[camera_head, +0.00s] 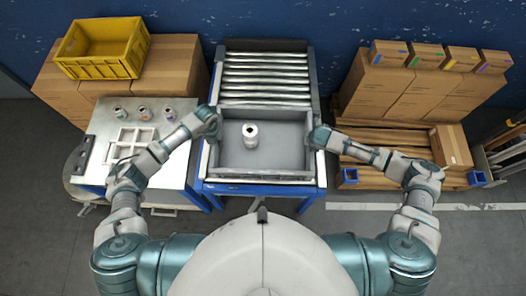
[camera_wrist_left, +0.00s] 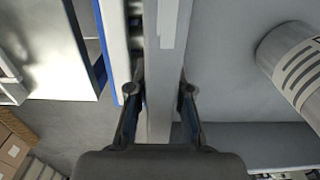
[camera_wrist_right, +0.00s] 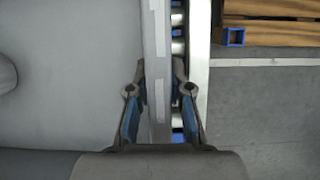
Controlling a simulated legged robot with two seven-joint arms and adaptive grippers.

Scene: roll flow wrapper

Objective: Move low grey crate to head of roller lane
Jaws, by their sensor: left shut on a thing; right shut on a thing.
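The low grey crate (camera_head: 284,166) sits on the near part of the roller lane (camera_head: 266,75), with the bare rollers beyond its far wall. My left gripper (camera_wrist_left: 160,92) is shut on the crate's left wall, a finger on each side. My right gripper (camera_wrist_right: 159,92) is shut on the crate's right wall (camera_wrist_right: 156,60) the same way. In the head view the fingertips are small at the crate's side walls.
A steel table (camera_head: 172,185) at left holds a white divided tray (camera_head: 131,139) and several small cans. A yellow crate (camera_head: 102,48) sits on cardboard boxes behind it. Boxes on pallets (camera_head: 400,95) stand at right. The far rollers are clear.

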